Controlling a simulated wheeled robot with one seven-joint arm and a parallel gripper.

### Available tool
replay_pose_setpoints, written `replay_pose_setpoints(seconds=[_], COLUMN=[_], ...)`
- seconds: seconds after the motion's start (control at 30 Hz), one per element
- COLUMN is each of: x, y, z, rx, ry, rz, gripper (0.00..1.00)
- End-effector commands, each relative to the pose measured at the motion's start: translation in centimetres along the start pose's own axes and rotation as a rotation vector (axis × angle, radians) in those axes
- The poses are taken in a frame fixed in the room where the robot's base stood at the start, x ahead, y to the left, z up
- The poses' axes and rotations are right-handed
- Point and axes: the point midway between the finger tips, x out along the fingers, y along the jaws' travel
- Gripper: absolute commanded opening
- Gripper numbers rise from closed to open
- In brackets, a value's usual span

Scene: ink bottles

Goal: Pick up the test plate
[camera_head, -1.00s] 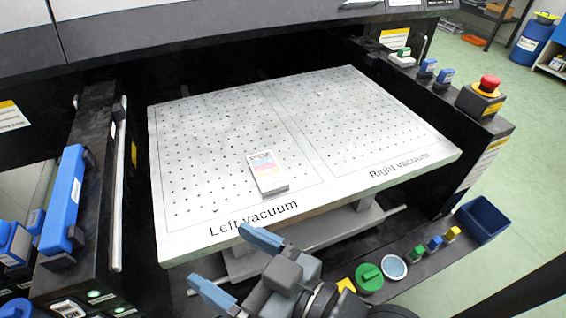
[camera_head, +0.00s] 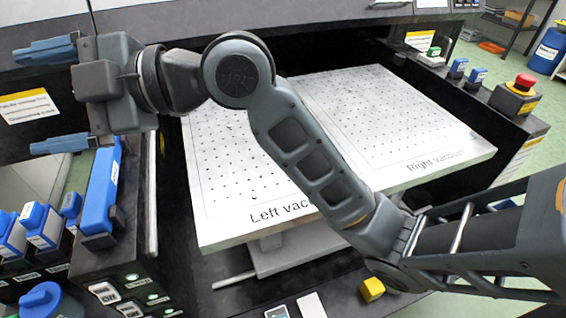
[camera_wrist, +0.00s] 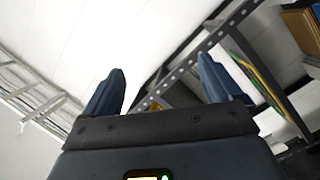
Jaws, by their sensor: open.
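My gripper (camera_head: 30,101) is at the upper left in the head view, open and empty, with its blue fingers pointing left. It is well to the left of the perforated white vacuum table (camera_head: 455,152). The wrist view shows the two fingers of my gripper (camera_wrist: 160,70) spread apart with nothing between them. The test plate does not show in either current view; my arm crosses the left vacuum area where a small printed plate lay a second ago.
Blue bottles (camera_head: 38,225) stand at the lower left, and a long blue holder (camera_head: 103,190) is beside the table. A red emergency button (camera_head: 524,82) sits at the right. A yellow block (camera_head: 372,288) is on the front ledge. The wrist view faces ceiling and metal framing (camera_wrist: 185,75).

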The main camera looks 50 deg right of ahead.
Motion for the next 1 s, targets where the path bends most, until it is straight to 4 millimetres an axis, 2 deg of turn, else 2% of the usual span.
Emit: replay_pose_setpoints(seconds=[0.17,0.27,0.37,0.47,0.6,0.7,0.8,0.9,1.0], x=[-1.8,-3.7,-6.4,-10.1,-16.6,-21.2,-25.1,-27.7,-28.9], y=[-1.2,-2.3,-3.4,-4.4,-5.4,-5.8,-6.0,-6.0,-6.1], z=[3.0,5.4,8.2,11.3,15.4,17.4,18.7,19.3,19.6], rx=[-0.28,-0.414,-0.528,-0.622,-0.705,-0.725,-0.723,-0.714,-0.707], ry=[-0.071,-0.116,-0.166,-0.218,-0.28,-0.31,-0.326,-0.332,-0.333], rz=[-0.255,-0.414,-0.586,-0.777,-1.054,-1.229,-1.364,-1.452,-1.495], gripper=[0.92,0.92,0.92,0.92,0.92,0.92,0.92,0.92,0.92])
